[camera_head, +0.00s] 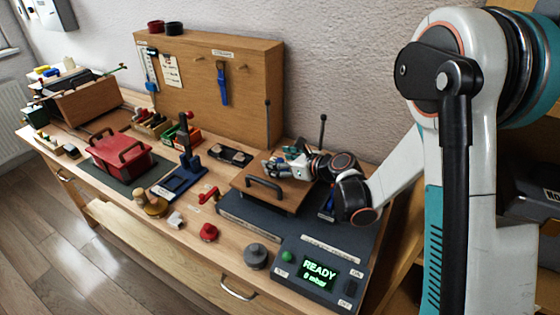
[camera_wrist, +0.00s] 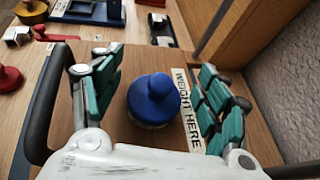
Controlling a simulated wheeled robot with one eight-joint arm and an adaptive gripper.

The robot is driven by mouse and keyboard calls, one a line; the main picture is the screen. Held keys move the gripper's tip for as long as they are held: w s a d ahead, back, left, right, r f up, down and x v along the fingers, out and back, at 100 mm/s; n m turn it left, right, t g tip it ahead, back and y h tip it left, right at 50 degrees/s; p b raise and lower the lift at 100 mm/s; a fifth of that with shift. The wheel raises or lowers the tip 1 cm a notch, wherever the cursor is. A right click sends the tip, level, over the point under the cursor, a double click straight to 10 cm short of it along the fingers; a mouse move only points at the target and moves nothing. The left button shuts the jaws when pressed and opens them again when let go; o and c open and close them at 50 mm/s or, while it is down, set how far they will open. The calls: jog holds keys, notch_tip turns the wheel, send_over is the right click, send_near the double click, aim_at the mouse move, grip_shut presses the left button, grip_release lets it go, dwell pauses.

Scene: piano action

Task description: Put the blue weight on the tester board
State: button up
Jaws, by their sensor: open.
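The blue weight (camera_wrist: 153,98), a round knobbed piece, stands upright on the wooden tester board (camera_wrist: 115,135) in the wrist view. It is beside a white strip reading "WEIGHT HERE" (camera_wrist: 187,110). My gripper (camera_wrist: 160,65) is open, its green-padded fingers on either side of the weight, with gaps visible on both sides. In the head view my gripper (camera_head: 278,166) is low over the board (camera_head: 268,190), behind its black handle (camera_head: 264,184). I cannot make out the blue weight in the head view.
The tester's screen (camera_head: 318,272) reads "READY 0 mbar". A red weight (camera_head: 208,232) and a grey weight (camera_head: 256,256) stand left of the tester. A dark upright rod (camera_head: 322,130) rises behind my gripper. A wooden tool panel (camera_head: 200,85) stands at the back.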

jog(key=p+v, duration=0.2)
jog(key=v, duration=1)
jog(key=w+d+r+m+t+h, duration=0.1)
jog(key=d+r+m+t, duration=0.1)
jog(key=r+m+t, duration=0.5)
jog(key=w+d+r+m+h, duration=0.15)
jog(key=r+m, duration=0.35)
jog(key=r, duration=0.6)
jog(key=s+d+r+m+t+h, duration=0.1)
jog(key=s+d+r+m+h, duration=0.45)
jog(key=m, duration=0.85)
jog(key=s+d+f+m+g+h, duration=0.45)
jog(key=s+d+m, duration=0.2)
jog(key=m, duration=0.45)
jog(key=s+a+f+m+g+y, duration=0.1)
jog(key=s+a+f+m+g, duration=0.2)
jog(key=s, duration=0.5)
jog(key=s+a+f+m+g+y, duration=0.2)
jog(key=s+a+f+m+g, duration=0.1)
jog(key=s, duration=0.5)
notch_tip(320, 180, down, 3)
jog(key=a+m, duration=0.1)
jog(key=a, duration=0.1)
jog(key=shift+a+m, duration=0.3)
jog(key=shift+m, duration=0.1)
